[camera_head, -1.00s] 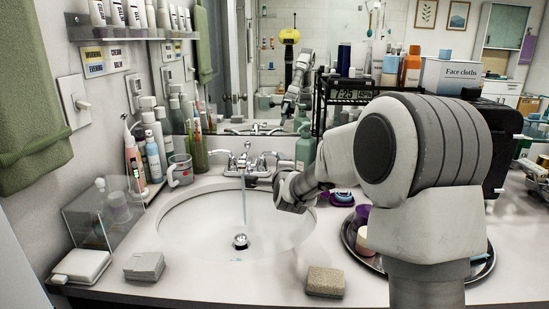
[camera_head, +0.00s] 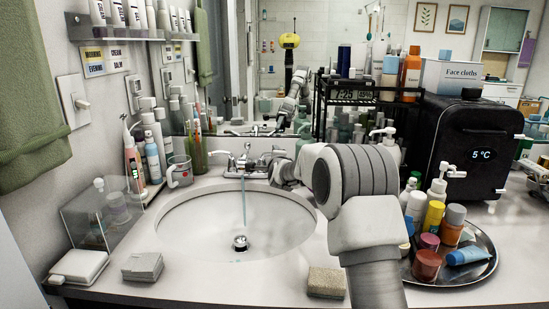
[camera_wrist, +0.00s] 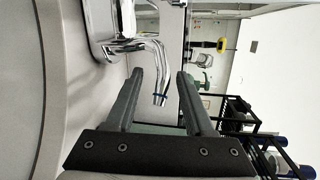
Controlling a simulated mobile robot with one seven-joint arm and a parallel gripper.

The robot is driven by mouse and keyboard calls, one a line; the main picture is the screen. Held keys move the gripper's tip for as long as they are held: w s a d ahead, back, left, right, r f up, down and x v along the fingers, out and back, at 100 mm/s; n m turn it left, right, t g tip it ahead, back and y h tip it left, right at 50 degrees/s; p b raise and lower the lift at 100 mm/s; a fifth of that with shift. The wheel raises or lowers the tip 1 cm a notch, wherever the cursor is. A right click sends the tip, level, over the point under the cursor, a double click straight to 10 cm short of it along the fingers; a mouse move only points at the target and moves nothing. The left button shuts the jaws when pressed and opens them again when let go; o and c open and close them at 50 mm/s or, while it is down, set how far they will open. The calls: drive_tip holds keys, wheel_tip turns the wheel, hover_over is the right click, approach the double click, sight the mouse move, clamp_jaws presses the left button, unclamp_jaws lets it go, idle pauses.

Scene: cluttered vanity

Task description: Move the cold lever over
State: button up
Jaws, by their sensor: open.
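The chrome faucet (camera_head: 243,168) stands behind the sink, and a stream of water (camera_head: 243,205) falls from its spout. In the wrist view a curved chrome lever with a blue band (camera_wrist: 160,97) reaches from the faucet body (camera_wrist: 101,22) into the space between my fingers. My gripper (camera_wrist: 160,74) is open, with one finger on each side of the lever tip; I cannot tell whether either touches it. In the head view my gripper (camera_head: 281,168) is at the faucet's right side, and the right lever is largely hidden there.
The sink basin (camera_head: 190,225) is clear apart from the drain. A round tray (camera_head: 478,272) with bottles and jars stands at right, beside a black box (camera_head: 470,140). A black wire rack (camera_head: 345,105) stands behind my arm. A clear mug (camera_head: 180,172) is left of the faucet.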

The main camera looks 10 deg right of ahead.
drive_tip(key=shift+w, duration=0.15)
clamp_jaws()
idle(1.4)
